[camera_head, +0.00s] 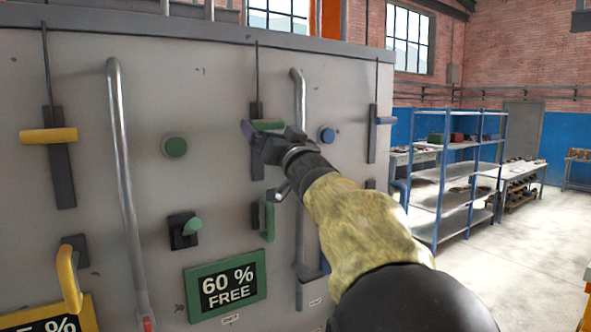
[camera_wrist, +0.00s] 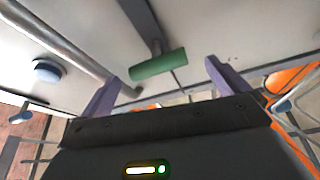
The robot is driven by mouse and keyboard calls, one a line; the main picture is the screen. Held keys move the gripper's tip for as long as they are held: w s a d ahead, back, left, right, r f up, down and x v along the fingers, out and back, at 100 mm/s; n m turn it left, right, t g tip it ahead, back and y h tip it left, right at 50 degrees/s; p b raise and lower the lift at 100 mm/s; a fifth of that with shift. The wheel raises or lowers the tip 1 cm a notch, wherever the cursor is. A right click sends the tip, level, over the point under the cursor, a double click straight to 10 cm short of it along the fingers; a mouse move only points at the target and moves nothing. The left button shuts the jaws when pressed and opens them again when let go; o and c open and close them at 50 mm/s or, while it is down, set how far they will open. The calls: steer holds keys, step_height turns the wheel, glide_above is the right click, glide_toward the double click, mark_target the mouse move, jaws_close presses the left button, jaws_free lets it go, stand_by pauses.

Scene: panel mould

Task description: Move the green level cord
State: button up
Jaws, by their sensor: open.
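The green level cord's green bar handle (camera_head: 267,124) sits crosswise on a dark vertical slide plate, with a thin cord running up from it. In the wrist view the green handle (camera_wrist: 159,66) lies between the two purple fingers, with gaps on both sides. My gripper (camera_head: 258,140) is at the panel, just in front of and below the handle, and hides part of the plate. In the wrist view my gripper (camera_wrist: 163,78) is open, with nothing held. Whether a finger touches the handle cannot be told.
A yellow bar handle (camera_head: 48,135) is at left and a blue one (camera_head: 384,121) at right. A grey pipe (camera_head: 297,90) runs just right of the green handle. A blue button (camera_head: 327,135), green button (camera_head: 175,146) and green lever (camera_head: 265,218) are nearby. Open floor lies right.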

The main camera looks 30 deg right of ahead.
steer(key=b+v, duration=0.4)
steer(key=v, duration=0.7)
steer(key=shift+s, duration=0.3)
steer(key=shift+f, duration=0.1)
steer(key=w+a+f+m+g+h+b, duration=0.1)
steer(key=w+a+f+g, duration=0.15)
steer(key=f, duration=0.85)
steer(key=w+a+f+g, duration=0.1)
steer(key=f+g, duration=0.3)
steer(key=f, duration=0.7)
steer(key=w+a+f+m+g+h+b, duration=0.1)
steer(key=f+g, duration=0.2)
steer(key=f, duration=0.8)
steer(key=s+a+f+n+g+y, duration=0.1)
steer(key=s+a+f+g, duration=0.2)
steer(key=f, duration=0.4)
steer(key=s+a+f+n+g+y+b, duration=0.1)
steer(key=s+a+f+n+g, duration=0.1)
steer(key=s+a+f+g, duration=0.2)
steer(key=s+a+f+n+g+y, duration=0.1)
steer(key=s+a+f+n+g, duration=0.1)
steer(key=s+a+f, duration=0.3)
steer(key=s+f+g, duration=0.1)
steer(key=s+f, duration=0.3)
steer(key=f, duration=0.3)
steer(key=shift+a, duration=0.2)
